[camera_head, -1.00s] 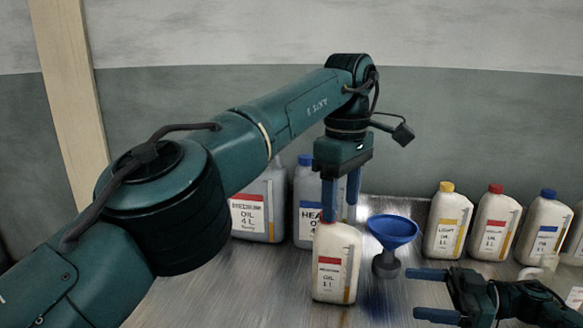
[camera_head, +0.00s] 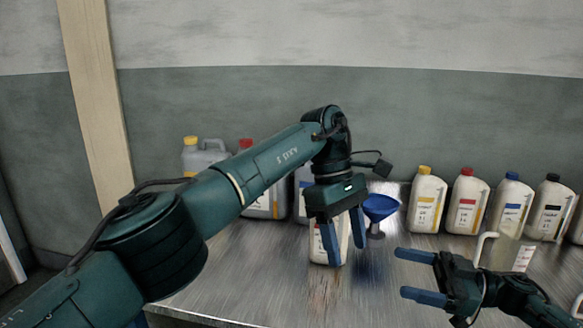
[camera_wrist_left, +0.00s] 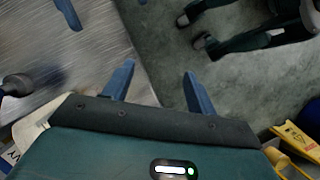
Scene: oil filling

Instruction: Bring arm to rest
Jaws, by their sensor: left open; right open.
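In the head view my left gripper (camera_head: 347,246) hangs with its fingers pointing down, open, in front of a white oil bottle (camera_head: 342,248) on the table. The gripper covers most of the bottle, including its top. In the left wrist view the two blue fingers (camera_wrist_left: 158,75) stand apart with nothing between them; the table's edge and the floor lie beyond. My right gripper (camera_head: 404,273) is open and empty above the table at the lower right, its fingers pointing left.
A blue funnel (camera_head: 379,206) stands just right of the bottle. Several white bottles, such as the yellow-capped one (camera_head: 426,203), line the table's back right. Larger grey jugs (camera_head: 205,157) stand behind my left arm. The metal table (camera_head: 250,270) is clear at front left.

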